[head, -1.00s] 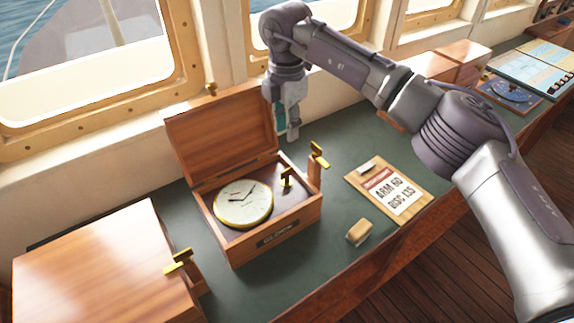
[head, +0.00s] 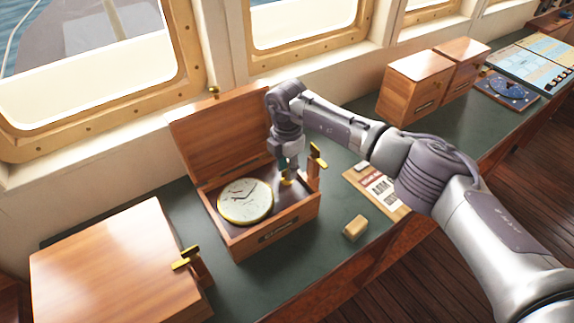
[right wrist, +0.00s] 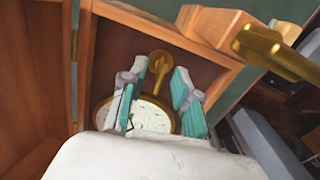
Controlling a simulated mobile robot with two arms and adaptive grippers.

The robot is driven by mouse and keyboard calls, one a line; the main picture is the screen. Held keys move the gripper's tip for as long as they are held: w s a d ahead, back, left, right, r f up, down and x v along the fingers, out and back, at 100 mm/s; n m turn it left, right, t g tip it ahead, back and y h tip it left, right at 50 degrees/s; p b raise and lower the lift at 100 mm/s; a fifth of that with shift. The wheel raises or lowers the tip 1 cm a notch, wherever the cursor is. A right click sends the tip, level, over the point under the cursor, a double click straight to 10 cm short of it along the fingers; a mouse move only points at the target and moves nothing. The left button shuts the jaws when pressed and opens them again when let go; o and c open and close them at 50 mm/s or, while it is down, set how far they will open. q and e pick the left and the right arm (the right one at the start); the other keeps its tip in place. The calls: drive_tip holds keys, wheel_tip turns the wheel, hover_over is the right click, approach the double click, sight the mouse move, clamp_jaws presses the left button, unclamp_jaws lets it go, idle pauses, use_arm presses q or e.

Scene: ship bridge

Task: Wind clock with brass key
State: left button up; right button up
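The clock (head: 245,200) is a round cream dial with a brass rim, set in an open wooden box (head: 272,237). The brass key (head: 286,182) stands in the box to the right of the dial, and its top is partly hidden by my gripper. My right gripper (head: 287,166) is over the key. In the right wrist view the teal fingers (right wrist: 160,74) are open, one on each side of the key (right wrist: 158,62), with visible gaps. The dial (right wrist: 152,116) shows behind the fingers. My left gripper is not in view.
The raised lid (head: 215,138) stands behind the box. A post with a brass piece (head: 317,157) rises at the box's right side, close to my gripper. A closed wooden box (head: 115,265) is at left. A small tan block (head: 355,228) and a lettered board (head: 365,185) lie right.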

clamp_jaws()
